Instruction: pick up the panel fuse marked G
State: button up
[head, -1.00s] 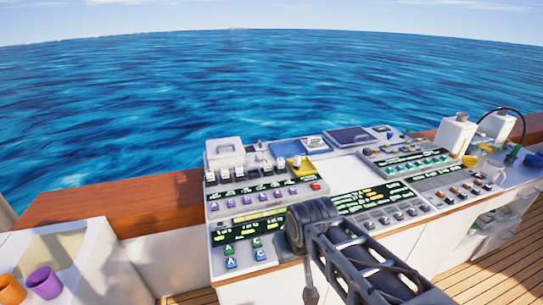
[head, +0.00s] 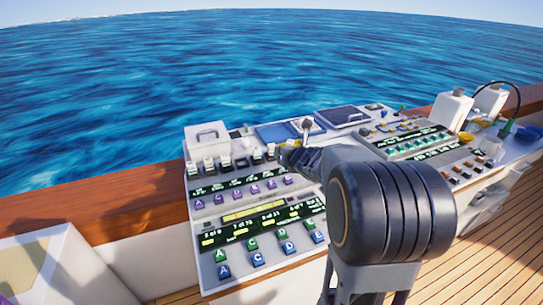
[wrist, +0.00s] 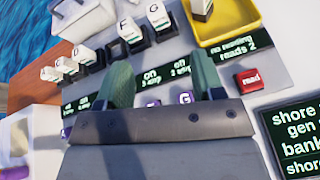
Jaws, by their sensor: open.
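The white panel fuse marked G (wrist: 157,16) stands upright in a dark socket at the right end of a row of white lettered fuses. In the head view, the right end of that row (head: 270,152) is just left of my gripper (head: 287,152); the letters are too small to read there. In the wrist view, my gripper (wrist: 161,78) is open, its two green fingers apart with no fuse between them. The G fuse stands beyond the fingertips, roughly in line with the gap. A white fuse marked F (wrist: 130,34) stands left of it.
A yellow tray (wrist: 231,35) with a white block (wrist: 202,9) in it lies right of the G fuse. A red read button (wrist: 250,79) is below the tray. Purple lettered keys (wrist: 185,98) are partly hidden by my gripper. White containers (head: 452,115) stand at right.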

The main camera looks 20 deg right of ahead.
aim_at(273, 147)
jog(key=w+f+n, duration=0.1)
jog(key=w, duration=0.1)
jog(key=w+f+n, duration=0.1)
jog(key=w, duration=0.2)
jog(key=w+f+n+y, duration=0.1)
jog(key=w+f, duration=0.1)
jog(key=w, duration=0.1)
jog(key=shift+w+d, duration=0.15)
jog(key=shift+p+x, duration=1.05)
jog(key=shift+x, duration=1.95)
jog(key=shift+c, duration=0.3)
jog(key=c, duration=0.9)
jog(key=shift+r, duration=0.1)
jog(key=shift+c, duration=0.2)
